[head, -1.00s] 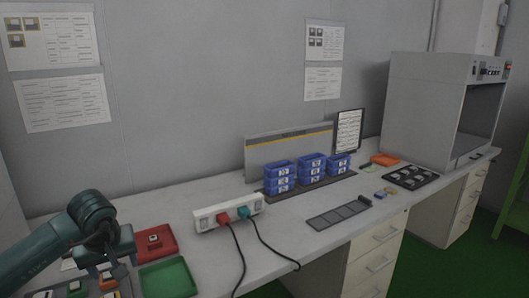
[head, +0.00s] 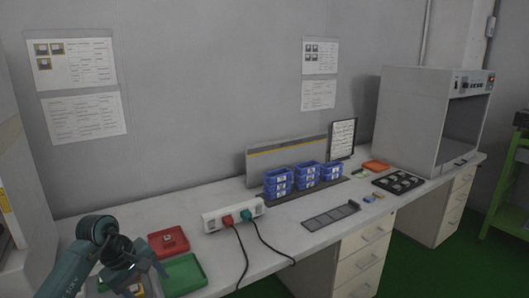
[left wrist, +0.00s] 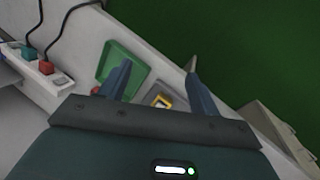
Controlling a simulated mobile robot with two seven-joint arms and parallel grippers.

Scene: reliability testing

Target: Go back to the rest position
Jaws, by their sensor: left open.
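My left gripper (head: 142,272) is at the lower left of the head view, above the near end of the workbench (head: 225,262). In the left wrist view its two fingers (left wrist: 157,72) are spread apart with nothing between them. Below them lie a green tray (left wrist: 126,58) and a yellow-edged piece (left wrist: 162,101) in a grey holder. In the head view the arm partly hides that holder. The green tray (head: 185,275) also shows just right of the gripper there. My right gripper is in neither view.
A red tray (head: 168,243) with a small part lies behind the green one. A white power strip (head: 233,213) has two cords trailing over the front edge. Blue bins (head: 305,176), a dark tray (head: 397,182) and a grey cabinet (head: 410,120) stand farther right. Green floor (left wrist: 260,50) is beyond the edge.

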